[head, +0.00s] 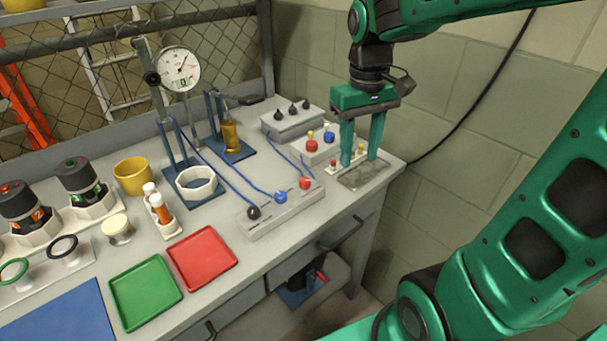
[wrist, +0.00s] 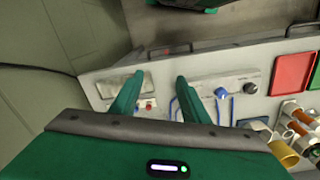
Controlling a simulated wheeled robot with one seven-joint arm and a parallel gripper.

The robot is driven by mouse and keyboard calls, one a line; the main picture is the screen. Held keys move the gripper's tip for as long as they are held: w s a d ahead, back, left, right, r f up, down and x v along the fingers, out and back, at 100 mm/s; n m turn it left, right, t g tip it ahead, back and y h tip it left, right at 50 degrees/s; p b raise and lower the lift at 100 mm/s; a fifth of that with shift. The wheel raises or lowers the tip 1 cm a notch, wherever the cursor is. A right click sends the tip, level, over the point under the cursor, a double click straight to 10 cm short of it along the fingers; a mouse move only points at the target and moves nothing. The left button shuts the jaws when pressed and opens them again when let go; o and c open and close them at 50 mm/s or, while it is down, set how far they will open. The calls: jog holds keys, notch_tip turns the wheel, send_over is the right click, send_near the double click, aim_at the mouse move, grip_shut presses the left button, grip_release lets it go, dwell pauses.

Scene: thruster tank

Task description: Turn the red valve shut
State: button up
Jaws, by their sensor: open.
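A grey block (head: 283,216) near the bench's front edge bears a black knob (head: 254,212), a blue knob (head: 281,197) and a red knob (head: 305,183). Behind it, a second light box (head: 318,154) bears another red knob (head: 312,145) and a blue one (head: 329,137). I cannot tell which red knob is the valve. My gripper (head: 360,157) is open and empty, pointing down over the bench's right end, right of both red knobs. In the wrist view, my gripper (wrist: 158,80) has the blue knob (wrist: 221,92) and black knob (wrist: 250,88) to its right; the front red knob is not visible, perhaps behind a finger.
A shallow grey tray (head: 366,174) lies below my gripper at the bench's right end. Small red-topped pieces stand beside it. A grey box with black knobs (head: 291,121) stands behind. Red (head: 202,258) and green (head: 144,292) trays lie left; blue tubing crosses the bench.

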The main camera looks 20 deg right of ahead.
aim_at(304, 180)
jog(key=w+a+n, duration=0.4)
jog(key=w+a, duration=0.4)
jog(key=a, duration=0.1)
notch_tip(304, 180, down, 10)
jog(key=shift+s+a+r, duration=0.1)
jog(key=c, duration=1.1)
